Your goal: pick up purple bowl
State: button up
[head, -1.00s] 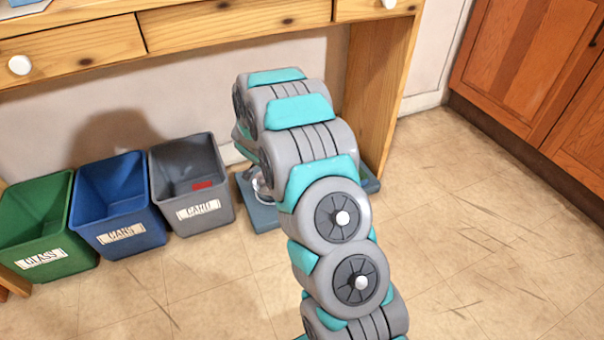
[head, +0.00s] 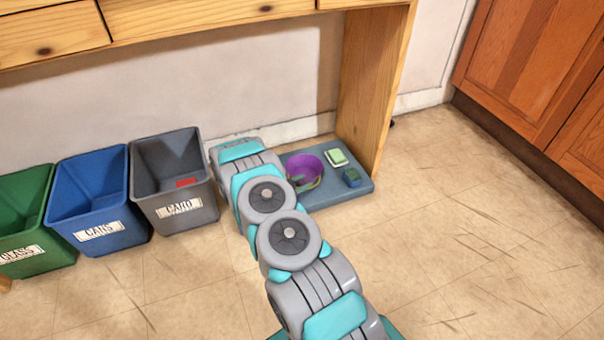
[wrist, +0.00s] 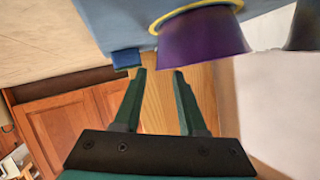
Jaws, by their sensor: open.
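The purple bowl (head: 304,166) sits on a low blue-grey platform (head: 326,197) under the wooden desk, just right of my arm's far end. In the wrist view the bowl (wrist: 203,42) appears upside down in the picture at the top centre, with a yellow rim or base edge. My gripper (wrist: 160,80) is open and empty. Its dark green fingertips are close to the bowl, and the bowl shows beyond and slightly right of them, not between them. In the head view my arm hides most of the gripper and the platform's left part.
A green-and-white block (head: 336,157) and a small blue-green block (head: 351,177) lie right of the bowl. The desk's side panel (head: 372,90) stands close behind them. Grey (head: 174,180), blue (head: 90,200) and green (head: 28,225) bins stand left. The floor at right is clear.

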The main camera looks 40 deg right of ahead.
aim_at(312, 179)
jog(key=shift+x, duration=3.25)
jog(key=shift+s+r, duration=0.1)
jog(key=shift+r, duration=0.05)
grip_shut()
